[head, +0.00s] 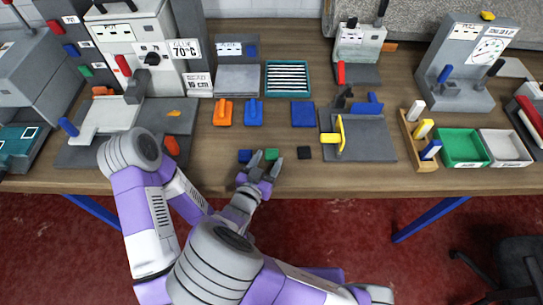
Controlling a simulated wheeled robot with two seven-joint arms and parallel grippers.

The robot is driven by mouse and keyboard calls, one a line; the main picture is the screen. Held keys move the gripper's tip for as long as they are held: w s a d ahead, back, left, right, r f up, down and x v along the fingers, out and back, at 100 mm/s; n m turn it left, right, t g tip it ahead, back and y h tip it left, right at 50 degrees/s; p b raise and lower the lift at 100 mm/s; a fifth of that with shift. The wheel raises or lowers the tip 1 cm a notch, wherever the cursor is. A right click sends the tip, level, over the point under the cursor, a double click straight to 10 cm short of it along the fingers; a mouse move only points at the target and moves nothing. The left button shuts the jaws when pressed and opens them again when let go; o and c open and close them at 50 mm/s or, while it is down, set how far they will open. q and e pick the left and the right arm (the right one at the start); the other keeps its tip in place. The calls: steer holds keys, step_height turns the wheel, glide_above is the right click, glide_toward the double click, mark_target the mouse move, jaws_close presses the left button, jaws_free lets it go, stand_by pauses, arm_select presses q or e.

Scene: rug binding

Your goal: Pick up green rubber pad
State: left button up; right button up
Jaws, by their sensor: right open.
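The green rubber pad (272,154) is a small green square lying flat near the front edge of the wooden table, between a blue pad (245,156) and a black pad (304,152). My right gripper (266,162) is open at the green pad, its fingers pointing away from me toward it. The fingers partly cover the pad, and I cannot tell whether they touch it. Nothing is seen held in the gripper. My left gripper is not in view.
Behind lie an orange piece (222,112), blue pieces and a teal ribbed tray (288,77). A grey fixture with a yellow handle (339,134) stands right, then a green bin (463,146) and a white bin (506,147). A glue machine (150,55) stands left.

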steer(key=shift+w+d+f, duration=0.1)
steer(key=shift+w+d, duration=0.1)
steer(key=shift+w, duration=0.35)
steer(key=c, duration=0.7)
